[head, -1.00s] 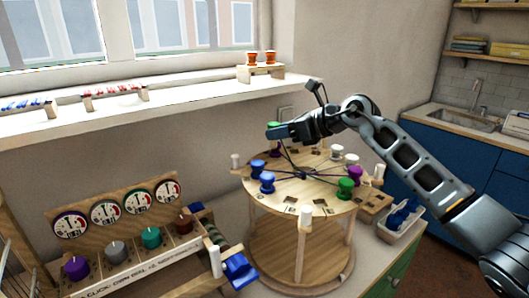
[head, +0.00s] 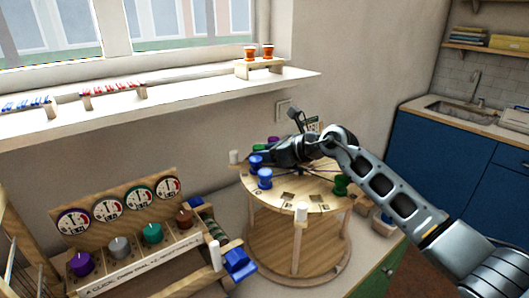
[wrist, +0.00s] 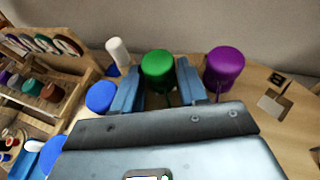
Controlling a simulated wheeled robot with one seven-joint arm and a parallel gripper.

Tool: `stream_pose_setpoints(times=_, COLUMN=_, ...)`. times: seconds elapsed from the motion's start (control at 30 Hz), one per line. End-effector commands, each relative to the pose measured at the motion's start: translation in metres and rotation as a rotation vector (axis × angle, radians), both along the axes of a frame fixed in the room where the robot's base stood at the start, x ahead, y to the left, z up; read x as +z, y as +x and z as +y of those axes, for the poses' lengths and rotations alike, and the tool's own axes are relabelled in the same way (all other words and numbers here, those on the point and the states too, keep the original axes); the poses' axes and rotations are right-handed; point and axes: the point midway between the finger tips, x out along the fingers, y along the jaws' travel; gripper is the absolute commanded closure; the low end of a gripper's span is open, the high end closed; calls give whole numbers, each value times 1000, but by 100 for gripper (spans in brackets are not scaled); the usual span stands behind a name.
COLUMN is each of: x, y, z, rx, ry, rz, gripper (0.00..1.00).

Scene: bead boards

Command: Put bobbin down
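A green bobbin (wrist: 158,68) sits between the two blue-grey fingers of my gripper (wrist: 158,88) in the wrist view, with both fingers against its sides. In the head view this green bobbin (head: 258,147) shows at my gripper's tip, over the back-left part of the round wooden board (head: 318,203). I cannot tell if its base touches the board. A blue bobbin (wrist: 101,97) is left of my gripper and a purple bobbin (wrist: 224,70) is right of it. Another blue bobbin (head: 264,178) stands nearer the front, and another green bobbin (head: 340,184) stands at the board's right.
White pegs stand by the board, one at the left (head: 235,157) and one at the front (head: 301,212). A panel of dials (head: 120,215) with coloured knobs is at the left. A window shelf (head: 180,83) runs behind. My arm hides the board's back right.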

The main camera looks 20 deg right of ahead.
Motion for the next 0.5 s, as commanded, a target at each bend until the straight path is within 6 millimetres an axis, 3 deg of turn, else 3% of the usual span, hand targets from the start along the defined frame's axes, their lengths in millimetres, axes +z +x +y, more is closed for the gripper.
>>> stream_pose_setpoints(times=0.33, x=2, y=-2, z=-3, rx=-1, ry=0, rz=-2, gripper=54)
stream_pose_setpoints(times=0.5, x=10, y=-18, z=-17, rx=-4, ry=1, rz=-4, gripper=54)
